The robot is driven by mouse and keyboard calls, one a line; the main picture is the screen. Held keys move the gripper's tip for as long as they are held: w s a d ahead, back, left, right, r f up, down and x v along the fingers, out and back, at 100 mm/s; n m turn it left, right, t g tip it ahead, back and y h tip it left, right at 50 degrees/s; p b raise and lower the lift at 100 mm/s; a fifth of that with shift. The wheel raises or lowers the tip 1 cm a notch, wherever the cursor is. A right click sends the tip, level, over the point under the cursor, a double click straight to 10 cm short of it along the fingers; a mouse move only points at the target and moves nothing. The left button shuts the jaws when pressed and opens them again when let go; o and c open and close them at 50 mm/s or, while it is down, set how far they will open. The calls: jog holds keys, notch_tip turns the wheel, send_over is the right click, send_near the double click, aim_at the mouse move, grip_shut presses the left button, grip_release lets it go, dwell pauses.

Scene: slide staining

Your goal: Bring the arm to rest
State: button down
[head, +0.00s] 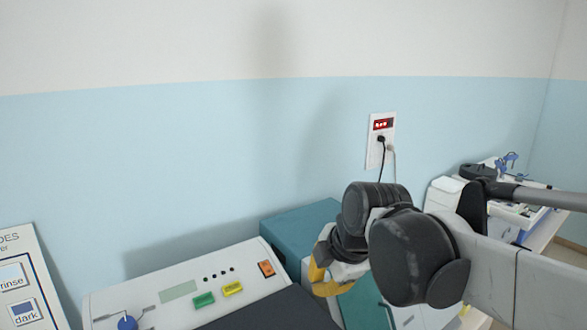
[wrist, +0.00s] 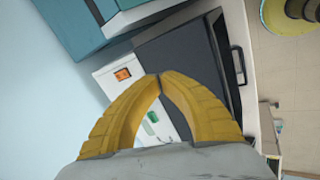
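My gripper (wrist: 160,76) shows two yellow fingers in the wrist view. Their tips meet, or very nearly meet, and nothing is held between them. In the head view my gripper (head: 325,276) is partly hidden behind my arm's dark joints. It hangs in front of the wall, near the teal box and the right end of the white machine.
The white machine (head: 235,262) has a control panel and a dark lid (head: 275,312); the lid also shows in the wrist view (wrist: 185,55). A teal box (head: 297,228) stands behind. A wall socket (head: 380,140) has a cord. A sign (head: 30,275) stands left.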

jog(key=s+d+f+m+h+b, duration=0.1)
jog(key=s+d+f+m+b, duration=0.3)
jog(key=f+m+b, duration=0.3)
jog(key=s+d+f+m+t+h+b, duration=0.1)
jog(key=s+d+f+m+b, duration=0.4)
jog(key=f+b, duration=0.7)
jog(key=s+d+f+m+t+b, duration=0.1)
jog(key=s+d+f+m+b, duration=0.3)
jog(key=f+m+b, duration=0.5)
notch_tip(320, 180, down, 8)
jog(key=shift+s+d+r+m+h, duration=0.2)
jog(key=shift+s+d+m+h, duration=0.15)
jog(key=shift+d+m+h, duration=0.1)
